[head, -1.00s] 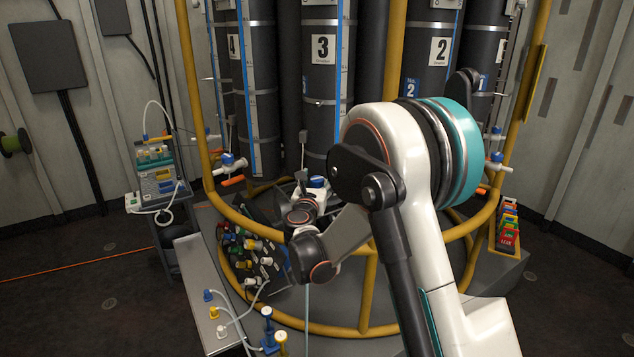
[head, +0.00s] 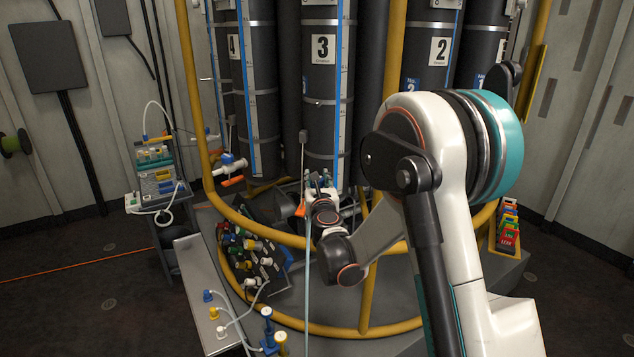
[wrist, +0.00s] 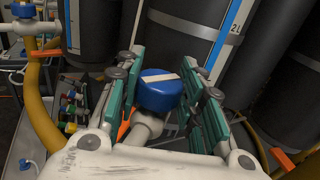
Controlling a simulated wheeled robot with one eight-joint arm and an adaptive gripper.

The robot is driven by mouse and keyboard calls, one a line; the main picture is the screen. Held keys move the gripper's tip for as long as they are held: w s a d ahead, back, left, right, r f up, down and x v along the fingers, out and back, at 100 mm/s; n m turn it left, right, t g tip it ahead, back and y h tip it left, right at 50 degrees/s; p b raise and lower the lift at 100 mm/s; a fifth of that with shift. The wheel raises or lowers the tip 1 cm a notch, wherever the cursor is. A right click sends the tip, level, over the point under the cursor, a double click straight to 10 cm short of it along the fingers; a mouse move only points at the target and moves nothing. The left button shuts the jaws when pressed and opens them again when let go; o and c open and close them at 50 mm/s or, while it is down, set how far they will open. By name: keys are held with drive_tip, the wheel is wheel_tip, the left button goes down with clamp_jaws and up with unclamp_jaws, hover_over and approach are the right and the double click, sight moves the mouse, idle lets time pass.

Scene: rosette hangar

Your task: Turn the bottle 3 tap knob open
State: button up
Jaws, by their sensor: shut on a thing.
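Bottle 3 (head: 322,90) is a tall dark cylinder with a white "3" label in the head view. Its tap knob (wrist: 160,92) is a blue round cap with a white stripe, in the middle of the wrist view. White tap pipework (wrist: 143,128) and an orange part (wrist: 125,128) show just below it. My gripper (wrist: 163,88) has its teal fingers on both sides of the knob and is shut on it. In the head view my gripper (head: 320,184) is at the foot of bottle 3 and mostly hides the knob.
A yellow rail (head: 370,285) rings the bottles, and my arm reaches over it. Bottle 4's tap (head: 230,163), with an orange handle, is to the left. A dark panel of coloured connectors (head: 250,245) and a grey bench (head: 205,295) with hoses are at lower left.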

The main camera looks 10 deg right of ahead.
drive_tip(key=n+y, duration=0.2)
drive_tip(key=y, duration=0.1)
drive_tip(key=n+y, duration=0.2)
drive_tip(key=y, duration=0.1)
drive_tip(key=shift+d+y, duration=0.15)
drive_tip(key=shift+y, duration=0.15)
drive_tip(key=shift+n+g+y, duration=1)
drive_tip(key=shift+n+y, duration=0.6)
drive_tip(key=shift+y, duration=0.6)
drive_tip(key=shift+a, duration=0.2)
drive_tip(key=o, duration=1.1)
drive_tip(key=v, duration=1.2)
drive_tip(key=shift+d, duration=0.15)
